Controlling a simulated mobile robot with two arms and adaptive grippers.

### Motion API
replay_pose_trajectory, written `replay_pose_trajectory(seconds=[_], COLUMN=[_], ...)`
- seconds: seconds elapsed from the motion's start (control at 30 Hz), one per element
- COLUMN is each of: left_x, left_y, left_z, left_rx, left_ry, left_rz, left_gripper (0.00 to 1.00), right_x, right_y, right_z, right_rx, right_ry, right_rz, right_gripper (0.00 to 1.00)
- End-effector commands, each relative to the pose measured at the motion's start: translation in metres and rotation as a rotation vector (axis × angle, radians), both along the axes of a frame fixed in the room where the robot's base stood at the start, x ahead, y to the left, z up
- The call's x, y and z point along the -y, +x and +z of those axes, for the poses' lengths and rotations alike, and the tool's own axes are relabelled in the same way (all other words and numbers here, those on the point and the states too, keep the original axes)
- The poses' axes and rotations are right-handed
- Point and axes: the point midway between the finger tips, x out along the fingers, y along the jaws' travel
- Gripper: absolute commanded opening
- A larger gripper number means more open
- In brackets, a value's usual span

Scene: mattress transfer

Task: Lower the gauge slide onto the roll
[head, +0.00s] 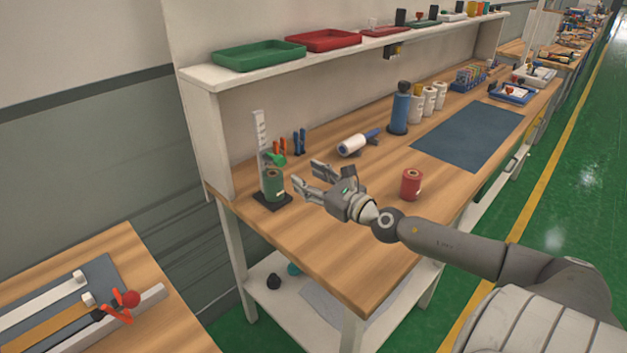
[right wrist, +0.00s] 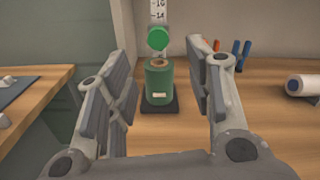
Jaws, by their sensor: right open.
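The gauge is a white upright scale (head: 260,138) with dark marks, on a black base (head: 272,199) at the near left end of the bench. Its green slide (head: 277,159) sits on the scale above the roll, apart from it. The slide shows as a green disc (right wrist: 158,39) in the right wrist view. The green roll (head: 273,184) stands upright on the base, also seen between my fingers in the right wrist view (right wrist: 159,83). My right gripper (head: 305,179) is open and empty, just right of the roll and pointing at it. My left gripper is not in view.
A red roll (head: 411,185) stands on the bench right of my gripper. Orange and blue-handled tools (head: 299,142) stand behind the gauge. A white roll (head: 352,145) lies farther back. A shelf (head: 232,75) with trays overhangs the back. The bench front is clear.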

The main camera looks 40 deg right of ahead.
Motion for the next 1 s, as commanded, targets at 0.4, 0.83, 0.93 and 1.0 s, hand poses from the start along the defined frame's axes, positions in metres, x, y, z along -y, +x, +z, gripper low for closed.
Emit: replay_pose_trajectory(seconds=[0.4, 0.83, 0.93, 1.0], left_x=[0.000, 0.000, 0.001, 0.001], left_y=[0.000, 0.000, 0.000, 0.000], left_z=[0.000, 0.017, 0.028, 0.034], left_rx=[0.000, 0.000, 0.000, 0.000], left_ry=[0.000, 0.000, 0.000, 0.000], left_rz=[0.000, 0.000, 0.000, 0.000], left_gripper=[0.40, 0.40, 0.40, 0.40], right_x=[0.001, 0.006, 0.009, 0.011], right_y=[-0.009, -0.006, -0.004, -0.004], right_z=[0.000, 0.033, 0.052, 0.064], right_rx=[0.000, -0.005, -0.011, -0.018], right_ry=[0.000, 0.442, 0.785, 1.031], right_rz=[-0.001, -0.039, -0.064, -0.082], right_gripper=[0.48, 0.07, 0.00, 0.00])
